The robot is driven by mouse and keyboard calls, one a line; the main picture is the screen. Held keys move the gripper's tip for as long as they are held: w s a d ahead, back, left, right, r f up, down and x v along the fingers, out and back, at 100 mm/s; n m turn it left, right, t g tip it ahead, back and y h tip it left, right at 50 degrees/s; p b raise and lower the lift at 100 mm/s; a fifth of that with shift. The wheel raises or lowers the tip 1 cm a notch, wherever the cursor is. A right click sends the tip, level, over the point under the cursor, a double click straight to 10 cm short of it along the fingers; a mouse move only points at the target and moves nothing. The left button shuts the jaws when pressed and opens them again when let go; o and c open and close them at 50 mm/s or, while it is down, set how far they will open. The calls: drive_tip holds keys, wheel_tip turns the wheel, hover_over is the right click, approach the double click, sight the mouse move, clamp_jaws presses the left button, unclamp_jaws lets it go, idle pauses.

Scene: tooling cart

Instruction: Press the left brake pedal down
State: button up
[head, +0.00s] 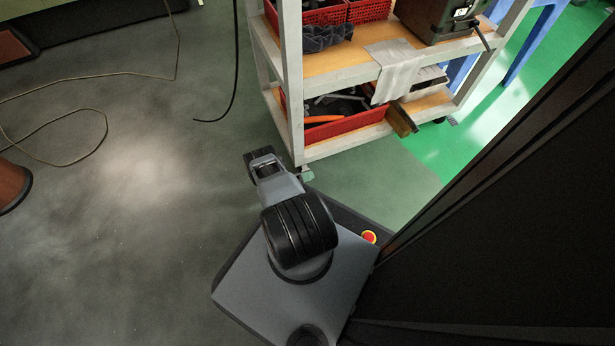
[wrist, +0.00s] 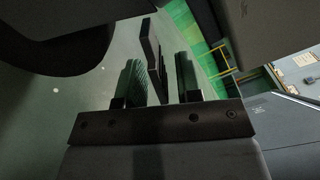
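The left front caster of the cart, with a small pale grey-green piece that looks like its brake pedal (head: 307,175), shows low at the cart's near corner post in the head view, just right of my arm. In the wrist view my gripper (wrist: 161,75) is open, its two ribbed fingers apart. A dark, flat, bent piece (wrist: 151,45) shows in line with the gap between them. I cannot tell whether it is the pedal or whether the fingers touch it. My gripper cannot be made out in the head view.
The cart (head: 345,140) carries red bins (head: 322,14), a grey cloth (head: 396,68) and a machine (head: 437,15). A wooden-ended tool (head: 402,120) juts from the lower shelf. A cable (head: 178,45) lies on the floor at left. Open floor lies left of my arm.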

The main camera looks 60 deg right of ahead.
drive_tip(key=v, duration=1.2)
idle(0.6)
